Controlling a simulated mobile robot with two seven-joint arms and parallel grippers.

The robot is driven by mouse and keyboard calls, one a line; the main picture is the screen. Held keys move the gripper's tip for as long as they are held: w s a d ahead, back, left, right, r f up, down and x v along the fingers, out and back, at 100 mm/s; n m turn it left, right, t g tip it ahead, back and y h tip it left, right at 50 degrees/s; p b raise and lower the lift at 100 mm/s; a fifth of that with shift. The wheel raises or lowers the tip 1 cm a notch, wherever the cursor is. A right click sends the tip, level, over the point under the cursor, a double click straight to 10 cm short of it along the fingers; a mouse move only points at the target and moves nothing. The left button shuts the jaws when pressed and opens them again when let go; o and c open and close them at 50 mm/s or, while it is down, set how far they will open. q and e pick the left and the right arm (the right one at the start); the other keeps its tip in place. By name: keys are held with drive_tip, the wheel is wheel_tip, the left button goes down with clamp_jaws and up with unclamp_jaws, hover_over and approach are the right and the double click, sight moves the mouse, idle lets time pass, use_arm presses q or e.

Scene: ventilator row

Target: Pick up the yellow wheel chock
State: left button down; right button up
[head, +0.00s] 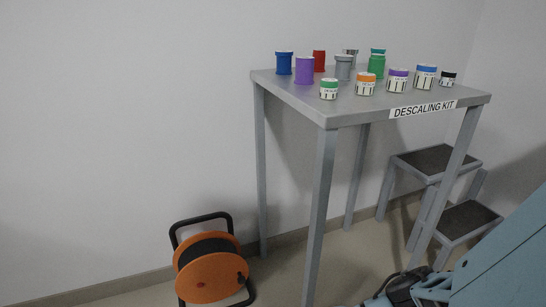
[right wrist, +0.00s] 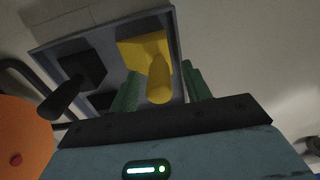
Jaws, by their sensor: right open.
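The yellow wheel chock (right wrist: 145,53) shows in the right wrist view as a yellow block with a rounded handle pointing toward the camera. It sits in a grey tray (right wrist: 177,35). My right gripper (right wrist: 160,80) is open, with its green fingers on either side of the handle. I cannot tell whether the fingers touch it. The chock does not show in the head view, where only part of my right arm is seen at the lower right. My left gripper is not in view.
Black blocks, one with a handle (right wrist: 62,97), share the tray. An orange cable reel (head: 210,270) stands by the wall and shows at the left of the right wrist view (right wrist: 22,140). A grey table (head: 330,108) holds several jars. A step stool (head: 435,160) stands behind it.

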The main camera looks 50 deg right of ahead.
wheel_tip(320, 180, down, 2)
drive_tip(key=shift+f+b, duration=0.1)
drive_tip(key=shift+b, duration=0.35)
clamp_jaws()
